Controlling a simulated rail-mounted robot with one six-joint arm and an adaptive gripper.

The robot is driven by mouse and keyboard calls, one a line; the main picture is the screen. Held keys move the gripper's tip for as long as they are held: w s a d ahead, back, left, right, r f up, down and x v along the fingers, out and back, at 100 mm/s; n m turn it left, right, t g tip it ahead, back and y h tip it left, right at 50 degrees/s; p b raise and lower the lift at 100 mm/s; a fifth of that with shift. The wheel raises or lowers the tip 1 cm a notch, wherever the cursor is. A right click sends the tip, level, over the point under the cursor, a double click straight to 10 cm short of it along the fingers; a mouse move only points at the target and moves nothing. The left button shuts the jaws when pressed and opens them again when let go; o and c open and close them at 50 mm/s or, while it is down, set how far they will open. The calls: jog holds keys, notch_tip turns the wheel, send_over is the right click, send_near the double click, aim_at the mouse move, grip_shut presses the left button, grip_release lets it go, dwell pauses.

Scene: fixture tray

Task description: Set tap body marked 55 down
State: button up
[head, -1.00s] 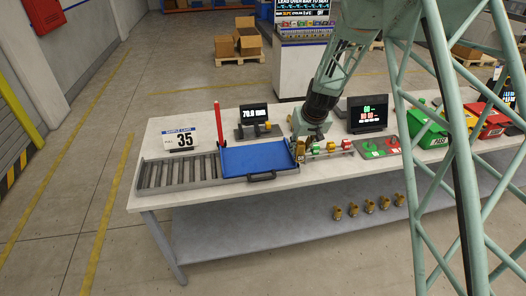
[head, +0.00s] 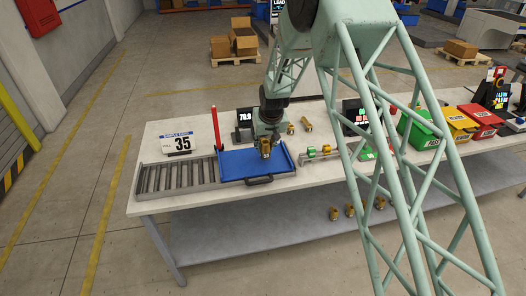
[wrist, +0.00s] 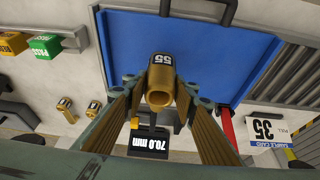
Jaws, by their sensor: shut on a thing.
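The brass tap body marked 55 (wrist: 161,84) is between the fingers of my gripper (wrist: 160,97) in the wrist view, its label at the far end and its open end towards the camera. In the head view my gripper (head: 265,146) is shut on it above the right part of the blue tray (head: 234,168). The tap body hangs over the tray floor; I cannot tell whether it touches. The tray also shows in the wrist view (wrist: 225,50), and its visible floor is bare.
A roller conveyor (head: 175,178) and a card reading 35 (head: 178,143) are left of the tray. A red post (head: 216,128) stands at its back left. Two brass parts (head: 298,126) lie behind right; a small fixture (head: 320,153) is to the right.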

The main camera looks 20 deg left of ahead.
jog(key=shift+a, duration=0.55)
jog(key=shift+f, duration=0.1)
jog(key=shift+f+p, duration=0.45)
jog(key=shift+f, duration=1.2)
jog(key=shift+f, duration=0.15)
jog(key=o, duration=1.2)
jog(key=shift+c, duration=0.2)
jog(key=b+v, duration=0.1)
jog(key=v, duration=1.1)
jog(key=shift+d, duration=0.15)
